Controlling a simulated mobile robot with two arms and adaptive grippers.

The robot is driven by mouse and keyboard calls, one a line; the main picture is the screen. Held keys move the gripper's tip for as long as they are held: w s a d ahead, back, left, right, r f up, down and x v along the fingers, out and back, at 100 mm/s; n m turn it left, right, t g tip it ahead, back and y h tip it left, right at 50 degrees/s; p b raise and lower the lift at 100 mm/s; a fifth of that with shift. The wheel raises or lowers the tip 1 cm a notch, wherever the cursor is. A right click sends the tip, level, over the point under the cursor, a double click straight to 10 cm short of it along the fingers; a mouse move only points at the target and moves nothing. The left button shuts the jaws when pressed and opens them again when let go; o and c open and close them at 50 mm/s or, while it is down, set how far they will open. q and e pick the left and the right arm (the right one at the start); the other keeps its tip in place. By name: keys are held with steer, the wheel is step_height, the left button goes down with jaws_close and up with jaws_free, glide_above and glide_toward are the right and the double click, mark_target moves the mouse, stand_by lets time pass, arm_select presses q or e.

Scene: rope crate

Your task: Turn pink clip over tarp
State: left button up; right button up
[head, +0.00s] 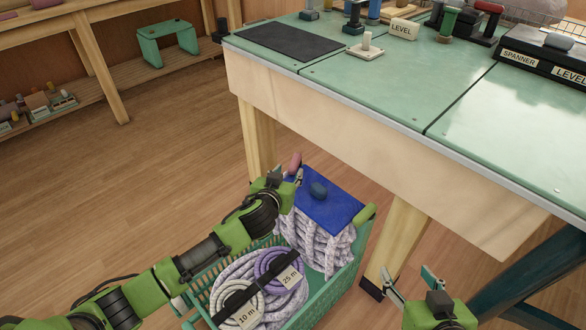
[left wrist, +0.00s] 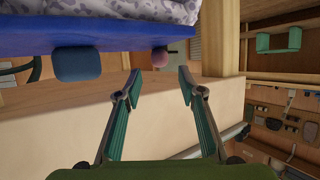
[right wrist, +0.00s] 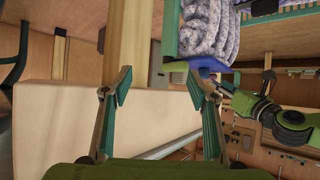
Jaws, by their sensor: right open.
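The pink clip (head: 294,161) sits at the far left corner of the blue tarp (head: 338,208), beside my left gripper. In the left wrist view the pink clip (left wrist: 160,56) is just beyond the gap between the fingertips, not between them. A dark blue clip (head: 319,190) is on the tarp; it also shows in the left wrist view (left wrist: 77,63). The tarp lies over thick pale rope in the green crate (head: 341,286). My left gripper (left wrist: 157,86) is open and empty. My right gripper (right wrist: 160,86) is open and empty, right of the crate.
Coiled ropes labelled 10 m (head: 236,302) and 25 m (head: 277,265) lie in the near part of the crate. A green-topped workbench (head: 375,88) overhangs behind, its wooden leg (head: 398,240) close to the crate's right side. The floor at left is clear.

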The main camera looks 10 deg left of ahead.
mark_target(292, 167)
arm_select(q)
steer(key=b+x, duration=0.1)
steer(key=x, duration=0.5)
steer(key=shift+b, duration=0.4)
steer(key=shift+w, duration=0.15)
arm_select(e)
steer(key=w+a+r+t+y, duration=0.1)
steer(key=w+r+t, duration=0.3)
steer(key=r, duration=0.6)
steer(key=shift+w+a+r+t+y, duration=0.25)
steer(key=shift+w+a+t+y, duration=0.15)
steer(key=shift+a+t, duration=0.5)
steer(key=shift+d, duration=0.1)
arm_select(q)
steer(key=shift+f, duration=0.1)
jaws_close()
